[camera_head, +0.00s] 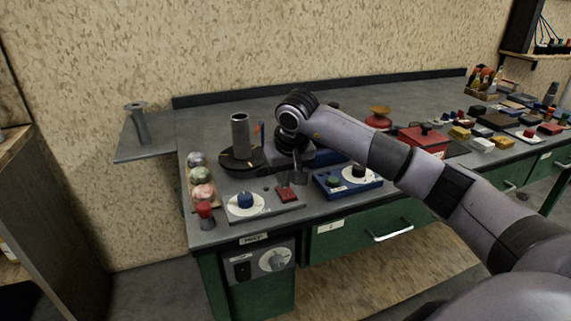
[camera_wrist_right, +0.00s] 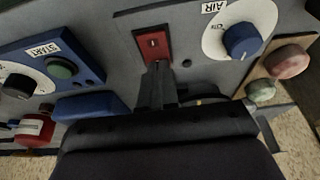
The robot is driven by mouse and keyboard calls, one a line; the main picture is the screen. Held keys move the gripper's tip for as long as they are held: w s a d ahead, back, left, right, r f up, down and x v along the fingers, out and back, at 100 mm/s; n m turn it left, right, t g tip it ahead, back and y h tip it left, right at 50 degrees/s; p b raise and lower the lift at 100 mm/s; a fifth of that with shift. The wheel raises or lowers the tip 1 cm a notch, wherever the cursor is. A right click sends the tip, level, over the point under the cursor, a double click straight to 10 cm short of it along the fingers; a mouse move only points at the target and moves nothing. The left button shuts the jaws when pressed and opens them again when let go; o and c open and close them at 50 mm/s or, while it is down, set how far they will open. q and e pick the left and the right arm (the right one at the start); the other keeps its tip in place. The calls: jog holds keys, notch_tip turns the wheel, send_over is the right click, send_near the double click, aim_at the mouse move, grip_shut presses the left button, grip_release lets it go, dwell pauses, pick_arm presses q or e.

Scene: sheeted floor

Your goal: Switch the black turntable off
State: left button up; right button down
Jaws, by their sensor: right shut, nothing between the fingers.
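The black turntable (camera_head: 231,163) is a dark disc at the left of the bench, with a grey cylinder (camera_head: 240,132) upright on it. In front of it is a grey panel (camera_head: 264,210) with a blue knob (camera_head: 245,201) on a white dial and a red switch (camera_head: 287,194). In the right wrist view the red switch (camera_wrist_right: 153,42) sits in a red frame. My right gripper (camera_head: 293,180) is shut and empty, pointing down by the switch. Its fingertips (camera_wrist_right: 160,68) overlap the switch's lower edge in the wrist view; I cannot tell whether they touch it. My left gripper is not in view.
A blue control box (camera_head: 347,182) with a green button stands right of the panel. A red box (camera_head: 423,140) and many small items crowd the right bench. A wall stands behind.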

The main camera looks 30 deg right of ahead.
aim_at(287, 196)
jog(key=shift+f, duration=0.2)
jog(key=shift+w+f, duration=0.1)
jog(key=shift+f, duration=0.1)
dwell(0.3)
jog(key=shift+s+a, duration=0.2)
jog(key=shift+s, duration=0.65)
jog(key=shift+r+p, duration=0.4)
notch_tip(287, 196, up, 4)
jog(key=p, duration=0.3)
jog(key=shift+s+f, duration=0.1)
jog(key=shift+s, duration=0.05)
jog(key=b+v, duration=0.1)
jog(key=v, duration=0.8)
jog(key=shift+s+r, duration=0.2)
jog(key=shift+r, duration=0.05)
